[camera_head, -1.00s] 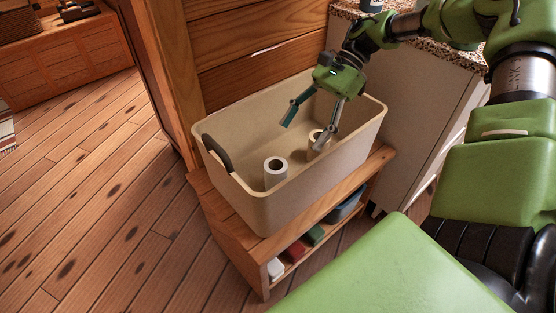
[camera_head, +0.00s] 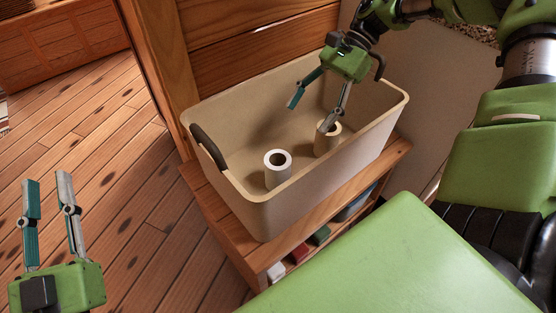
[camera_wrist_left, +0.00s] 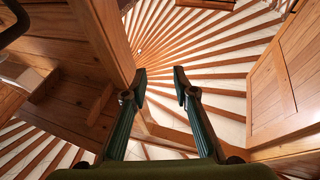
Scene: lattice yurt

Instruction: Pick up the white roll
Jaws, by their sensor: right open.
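The white roll (camera_head: 277,178) stands upright in the near left part of a beige bin (camera_head: 262,208), its round hole facing up. A second, creamier roll (camera_head: 327,147) stands upright to its right and further back. My right gripper (camera_head: 311,114) is open and reaches down into the bin from above. One fingertip overlaps the top of the creamier roll; I cannot tell if it touches. The other finger hangs behind and above the white roll, apart from it. My left gripper (camera_head: 48,180) is open and empty, over the floor left of the bin. Its parted fingers show in the left wrist view (camera_wrist_left: 158,70).
The bin has a dark handle (camera_head: 208,147) and stands on a wooden shelf bench (camera_head: 375,173) against a wooden wall (camera_head: 262,62). Small red and green items lie on the lower shelf. A pale cabinet is behind. The plank floor (camera_head: 110,130) at left is clear.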

